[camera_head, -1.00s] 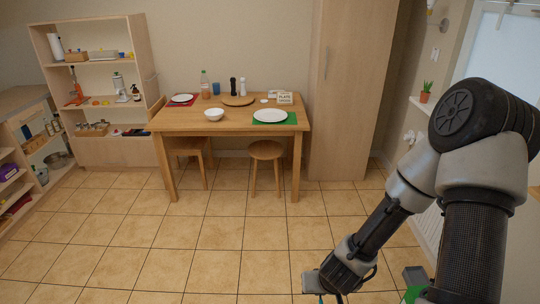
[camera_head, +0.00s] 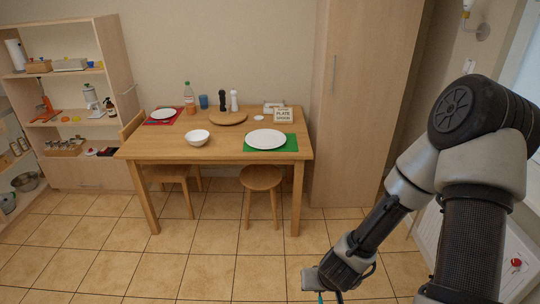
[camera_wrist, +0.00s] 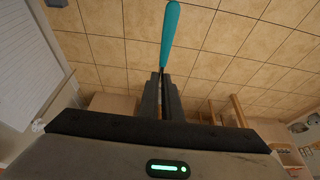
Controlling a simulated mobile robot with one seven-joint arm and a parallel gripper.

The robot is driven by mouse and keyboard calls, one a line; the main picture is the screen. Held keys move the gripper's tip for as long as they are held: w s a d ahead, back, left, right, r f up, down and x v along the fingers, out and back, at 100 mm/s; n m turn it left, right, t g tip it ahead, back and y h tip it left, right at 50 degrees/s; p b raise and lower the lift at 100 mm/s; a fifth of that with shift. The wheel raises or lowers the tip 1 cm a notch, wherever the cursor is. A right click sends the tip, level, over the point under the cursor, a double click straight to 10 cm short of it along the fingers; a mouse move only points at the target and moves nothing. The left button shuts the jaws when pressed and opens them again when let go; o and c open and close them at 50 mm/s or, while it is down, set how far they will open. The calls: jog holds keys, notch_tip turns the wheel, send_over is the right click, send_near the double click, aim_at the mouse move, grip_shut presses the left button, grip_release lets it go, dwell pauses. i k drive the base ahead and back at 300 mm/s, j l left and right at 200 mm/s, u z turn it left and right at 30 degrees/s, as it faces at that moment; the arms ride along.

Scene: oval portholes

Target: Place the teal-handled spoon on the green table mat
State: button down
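My gripper (camera_wrist: 163,84) is shut on the teal-handled spoon (camera_wrist: 170,32). In the wrist view the teal handle sticks out past the fingertips; the rest of the spoon is mostly hidden. In the head view only a bit of teal (camera_head: 320,297) shows below my gripper at the bottom edge, above the floor. The green table mat (camera_head: 291,143) lies on the right part of the wooden table, with a white plate (camera_head: 266,139) on it. My gripper is nearer to me than the table and well apart from the mat.
The wooden table (camera_head: 225,149) also holds a white bowl (camera_head: 197,137), a red mat (camera_head: 151,120) with a plate, a round board (camera_head: 228,118), shakers, a bottle and a small sign (camera_head: 283,115). A stool (camera_head: 261,180) stands at its front. A tall cabinet (camera_head: 365,90) stands right. Floor ahead is clear.

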aim_at(292, 141)
jog(key=i, duration=3.3)
